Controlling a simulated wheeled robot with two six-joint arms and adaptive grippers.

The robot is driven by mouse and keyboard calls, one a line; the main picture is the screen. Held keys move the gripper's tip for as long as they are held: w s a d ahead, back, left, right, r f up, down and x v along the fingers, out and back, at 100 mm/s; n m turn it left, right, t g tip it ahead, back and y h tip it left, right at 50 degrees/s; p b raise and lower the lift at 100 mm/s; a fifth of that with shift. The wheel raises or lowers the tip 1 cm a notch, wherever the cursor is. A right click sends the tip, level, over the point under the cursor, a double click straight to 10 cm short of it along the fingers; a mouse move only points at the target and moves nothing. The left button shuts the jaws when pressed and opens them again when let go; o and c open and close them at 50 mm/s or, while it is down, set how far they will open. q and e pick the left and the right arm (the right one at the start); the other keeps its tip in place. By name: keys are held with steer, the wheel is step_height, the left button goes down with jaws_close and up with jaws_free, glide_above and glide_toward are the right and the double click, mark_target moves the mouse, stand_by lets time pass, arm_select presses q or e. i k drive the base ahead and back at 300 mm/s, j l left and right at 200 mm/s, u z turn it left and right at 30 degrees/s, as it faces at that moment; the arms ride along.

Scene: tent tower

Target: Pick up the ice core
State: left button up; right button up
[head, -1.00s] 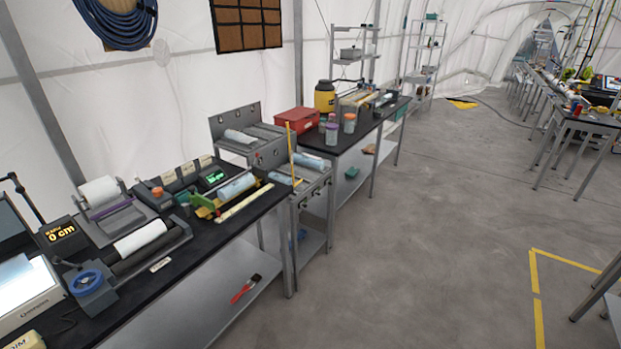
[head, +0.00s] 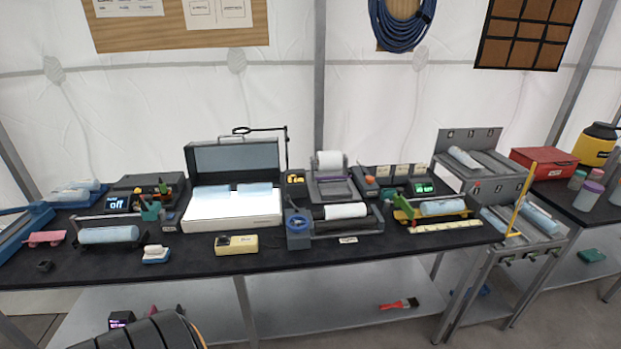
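Several pale blue ice cores are in view, and I cannot tell which one the task means. One ice core (head: 109,235) lies in a dark cradle at the left of the black bench. Two pieces (head: 254,190) lie on the lit white light box. Another core (head: 443,207) lies on a yellow-and-green holder at the bench's right end. More cores lie in the metal rack at the right (head: 540,219) and at the far left (head: 72,193). Neither gripper is in view. A dark ribbed part, possibly of my arm, shows at the bottom left.
A red brush (head: 398,304) lies on the lower shelf.

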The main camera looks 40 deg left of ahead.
mark_target(219, 192)
steer(key=u, duration=2.2)
